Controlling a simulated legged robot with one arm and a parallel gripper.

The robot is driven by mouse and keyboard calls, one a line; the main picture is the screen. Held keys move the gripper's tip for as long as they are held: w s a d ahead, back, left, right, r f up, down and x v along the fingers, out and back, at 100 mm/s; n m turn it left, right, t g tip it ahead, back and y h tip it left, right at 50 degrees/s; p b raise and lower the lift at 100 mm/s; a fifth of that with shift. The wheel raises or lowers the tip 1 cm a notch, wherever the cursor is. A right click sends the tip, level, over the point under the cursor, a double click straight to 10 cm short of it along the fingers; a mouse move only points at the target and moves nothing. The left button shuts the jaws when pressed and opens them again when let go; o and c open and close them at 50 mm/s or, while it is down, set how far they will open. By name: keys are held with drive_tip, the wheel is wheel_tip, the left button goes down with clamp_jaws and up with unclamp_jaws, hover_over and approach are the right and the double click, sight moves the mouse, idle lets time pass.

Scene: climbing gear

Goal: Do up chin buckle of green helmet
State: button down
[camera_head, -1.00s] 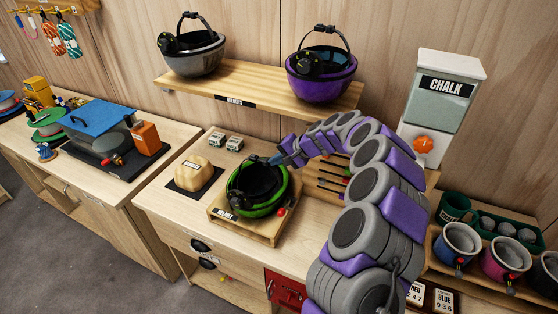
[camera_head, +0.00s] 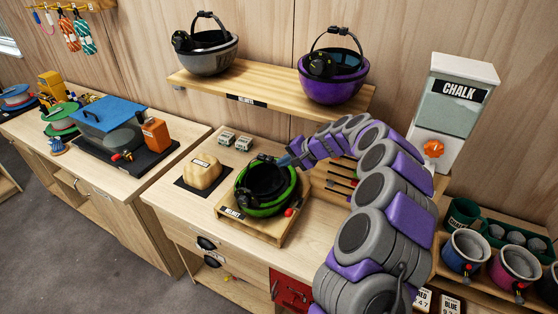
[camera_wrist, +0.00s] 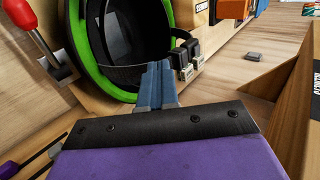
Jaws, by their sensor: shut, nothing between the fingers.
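The green helmet (camera_head: 250,207) lies open side up on a wooden stand (camera_head: 238,221) labelled "HELMET" on the bench. Its dark inside and green rim (camera_wrist: 93,55) fill the upper left of the wrist view. A dark strap with a small black buckle piece (camera_wrist: 183,56) shows at the helmet's right rim in the wrist view; whether the buckle is joined I cannot tell. My gripper (camera_wrist: 157,72), with blue-grey fingers, is shut and empty, its tips beside the strap at the helmet's edge. In the head view my gripper (camera_head: 286,161) is at the helmet's far right rim.
A red-handled lever (camera_wrist: 32,32) stands on the stand beside the helmet. A tan block-like hold (camera_head: 201,171) sits left of it. The helmet shelf (camera_head: 270,87) is above, and the chalk dispenser (camera_head: 449,115) stands right. Slim tools (camera_head: 341,182) lie behind my arm.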

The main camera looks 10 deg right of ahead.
drive_tip(key=shift+d+f+p+v, duration=0.3)
drive_tip(key=shift+d+p+v, duration=0.25)
drive_tip(key=shift+v, duration=5.05)
drive_tip(key=s+a+r+n+g+h+b, duration=0.1)
drive_tip(key=s+a+r+n+g, duration=0.15)
drive_tip(key=s+a, duration=0.6)
drive_tip(key=s+a+r+n+g+b, duration=0.15)
drive_tip(key=s+a+r+n, duration=0.35)
drive_tip(key=s, duration=0.7)
drive_tip(key=s+d+f+g+h, duration=0.1)
drive_tip(key=s+d+f+h, duration=0.1)
drive_tip(key=s, duration=0.7)
drive_tip(key=s+d+f+g+h+b, duration=0.1)
drive_tip(key=s+d+f+h, duration=0.1)
drive_tip(key=s+f, duration=0.3)
drive_tip(key=s+d+f+g+h, duration=0.1)
drive_tip(key=s+d+f+h, duration=0.1)
drive_tip(key=s, duration=1.1)
drive_tip(key=shift+s+d+f+h+b, duration=0.3)
drive_tip(key=shift+s+d+f, duration=0.1)
drive_tip(key=shift+d+f, duration=0.25)
